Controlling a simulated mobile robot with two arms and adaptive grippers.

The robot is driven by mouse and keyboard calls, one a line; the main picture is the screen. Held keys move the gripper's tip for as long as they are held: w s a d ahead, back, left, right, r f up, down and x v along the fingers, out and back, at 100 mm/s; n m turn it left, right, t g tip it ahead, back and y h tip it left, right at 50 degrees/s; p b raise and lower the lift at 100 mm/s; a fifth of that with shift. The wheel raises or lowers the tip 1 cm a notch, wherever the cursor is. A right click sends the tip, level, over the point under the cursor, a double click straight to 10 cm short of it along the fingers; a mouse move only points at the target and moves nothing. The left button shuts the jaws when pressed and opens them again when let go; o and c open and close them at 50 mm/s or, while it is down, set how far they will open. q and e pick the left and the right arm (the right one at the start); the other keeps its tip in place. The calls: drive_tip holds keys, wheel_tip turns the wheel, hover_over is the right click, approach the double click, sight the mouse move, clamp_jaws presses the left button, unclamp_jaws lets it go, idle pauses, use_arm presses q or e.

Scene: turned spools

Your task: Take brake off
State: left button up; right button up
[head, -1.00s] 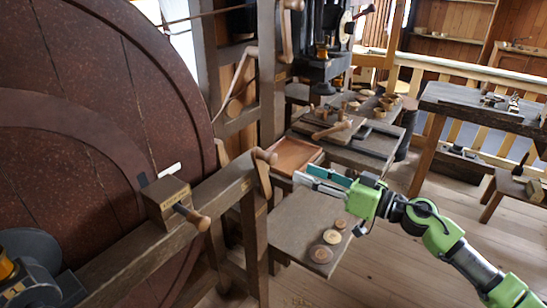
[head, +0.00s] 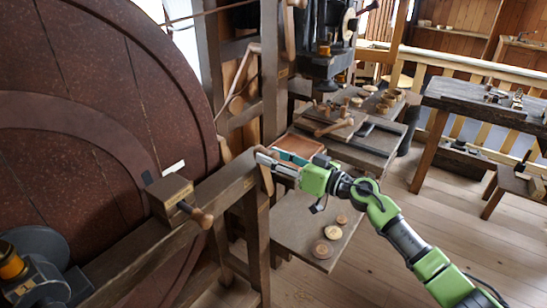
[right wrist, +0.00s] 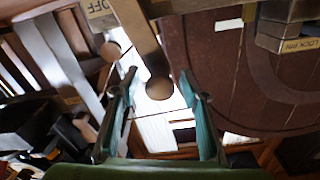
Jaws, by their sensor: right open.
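A brown wooden handle with a rounded end (right wrist: 159,88) shows between the fingers in the right wrist view. In the head view the handle (head: 268,181) hangs at the end of the wooden beam, partly hidden by my gripper. My right gripper (head: 266,161) is open at this handle. In the right wrist view its teal-padded fingers (right wrist: 158,80) stand apart on either side of the handle; I cannot tell whether they touch it. A label reading OFF (right wrist: 99,8) is at the upper left of that view. My left gripper is not in view.
A large red-brown wheel (head: 110,130) fills the left. A block (head: 170,195) with a wooden-knobbed pin (head: 202,217) sits on the beam; its label reads LOCK PIN (right wrist: 300,45). A low table (head: 295,225) with round discs stands below my arm.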

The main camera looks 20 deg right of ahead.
clamp_jaws()
drive_tip(key=shift+w+d+r+p, duration=0.15)
drive_tip(key=shift+d+r+p, duration=0.05)
drive_tip(key=shift+p, duration=0.2)
drive_tip(key=w+d+m+p, duration=0.6)
drive_tip(key=d+m+p, duration=0.1)
drive_tip(key=d, duration=0.1)
drive_tip(key=shift+w+d+f, duration=0.4)
drive_tip(key=shift+c, duration=1.4)
unclamp_jaws()
drive_tip(key=shift+o, duration=1.4)
drive_tip(key=shift+w+d+f, duration=0.1)
